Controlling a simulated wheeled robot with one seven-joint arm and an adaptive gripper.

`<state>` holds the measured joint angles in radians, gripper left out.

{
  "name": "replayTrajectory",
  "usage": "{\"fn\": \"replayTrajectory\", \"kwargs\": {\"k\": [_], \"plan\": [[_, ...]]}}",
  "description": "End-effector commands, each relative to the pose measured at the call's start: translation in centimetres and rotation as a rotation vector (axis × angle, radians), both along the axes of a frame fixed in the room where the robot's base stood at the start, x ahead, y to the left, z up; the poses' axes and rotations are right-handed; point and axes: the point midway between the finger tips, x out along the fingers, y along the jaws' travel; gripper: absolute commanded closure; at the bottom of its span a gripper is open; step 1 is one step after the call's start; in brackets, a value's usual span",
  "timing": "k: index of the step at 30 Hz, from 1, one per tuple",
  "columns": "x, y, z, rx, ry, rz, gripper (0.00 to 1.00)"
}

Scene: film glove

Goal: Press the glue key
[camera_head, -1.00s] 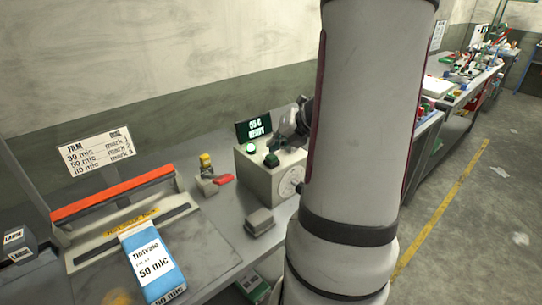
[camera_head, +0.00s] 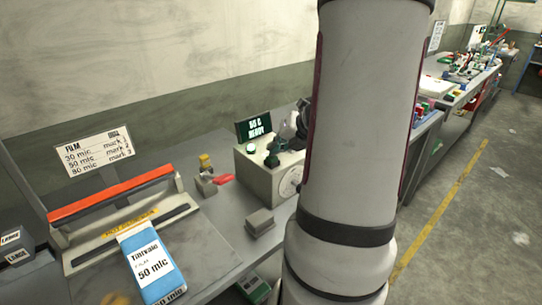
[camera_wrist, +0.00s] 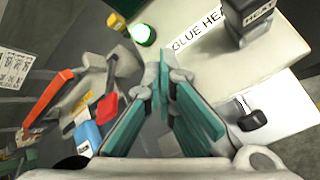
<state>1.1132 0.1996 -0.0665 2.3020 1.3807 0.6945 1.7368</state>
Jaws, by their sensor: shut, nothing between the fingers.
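A pale grey box (camera_head: 258,179) stands on the bench in the head view, and its printed label in the wrist view (camera_wrist: 200,35) reads "GLUE HEA", the rest hidden. A round, pale green, lit button (camera_head: 251,149) is on its top, and it also shows in the wrist view (camera_wrist: 143,34). A dark block (camera_wrist: 250,15) with partly cut-off lettering stands right of the label. My gripper (camera_wrist: 163,58) is shut and empty, its teal fingertips just below the lit button in the picture. I cannot tell whether they touch the box.
A dark display (camera_head: 254,128) with bright letters stands behind the box.

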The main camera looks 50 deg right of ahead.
Motion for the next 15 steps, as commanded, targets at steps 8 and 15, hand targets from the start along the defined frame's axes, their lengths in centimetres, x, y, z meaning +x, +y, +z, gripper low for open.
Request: {"fn": "replayTrajectory", "kwargs": {"k": [8,15], "plan": [[0.0,0.0,0.2,0.001,0.001,0.001,1.0],[-0.1,0.0,1.1,0.0,0.001,0.001,1.0]]}}
